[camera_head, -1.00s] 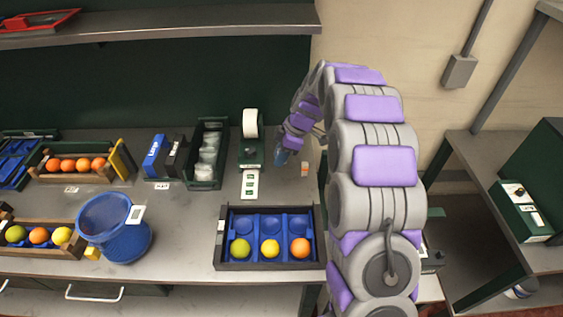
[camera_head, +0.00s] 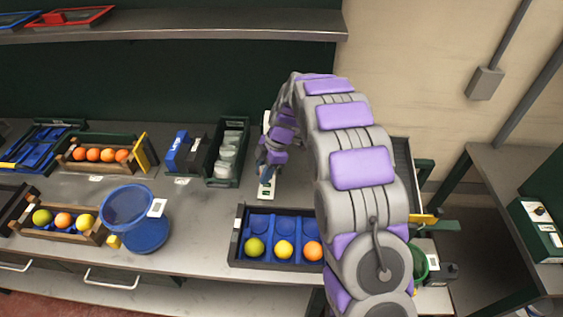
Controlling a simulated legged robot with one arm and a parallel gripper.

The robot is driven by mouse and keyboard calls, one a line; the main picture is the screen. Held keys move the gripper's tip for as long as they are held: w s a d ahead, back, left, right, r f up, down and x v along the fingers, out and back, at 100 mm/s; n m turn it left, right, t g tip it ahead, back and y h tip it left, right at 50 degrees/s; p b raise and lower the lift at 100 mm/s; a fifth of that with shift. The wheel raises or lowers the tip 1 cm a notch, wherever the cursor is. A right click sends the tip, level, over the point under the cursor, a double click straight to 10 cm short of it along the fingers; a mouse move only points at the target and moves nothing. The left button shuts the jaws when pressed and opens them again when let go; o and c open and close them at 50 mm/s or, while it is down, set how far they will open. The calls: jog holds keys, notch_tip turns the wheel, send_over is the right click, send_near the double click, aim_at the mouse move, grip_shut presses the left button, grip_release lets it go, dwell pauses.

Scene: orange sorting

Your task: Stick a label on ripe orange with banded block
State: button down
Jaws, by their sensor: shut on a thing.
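My gripper (camera_head: 267,170) is at the back middle of the bench, low over the white label strip (camera_head: 265,193) in front of the label dispenser, which my arm largely hides. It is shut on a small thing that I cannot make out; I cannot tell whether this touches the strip. A dark tray (camera_head: 240,236) with blue compartments stands in front. I cannot make out a banded block.
A blue bin (camera_head: 137,222) stands left of the tray. A crate of oranges (camera_head: 66,163) and a crate of mixed fruit (camera_head: 28,228) are at the left. A green box of bags (camera_head: 222,178) stands just left of my gripper. My arm covers the bench's right side.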

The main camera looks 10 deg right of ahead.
aim_at(260, 195)
jog(key=shift+s+a+f, duration=0.1)
jog(key=shift+a, duration=0.2)
jog(key=shift+d+f, duration=0.25)
jog(key=shift+f, duration=0.6)
jog(key=shift+a+f+p, duration=0.1)
jog(key=shift+f+p, duration=0.45)
jog(key=shift+f, duration=1.55)
jog(key=shift+f+b, duration=0.35)
jog(key=shift+f, duration=0.1)
jog(key=shift+f+b, duration=0.1)
jog(key=shift+b, duration=0.4)
dwell(1.0)
jog(key=shift+r+b, duration=0.35)
jog(key=shift+r, duration=3.25)
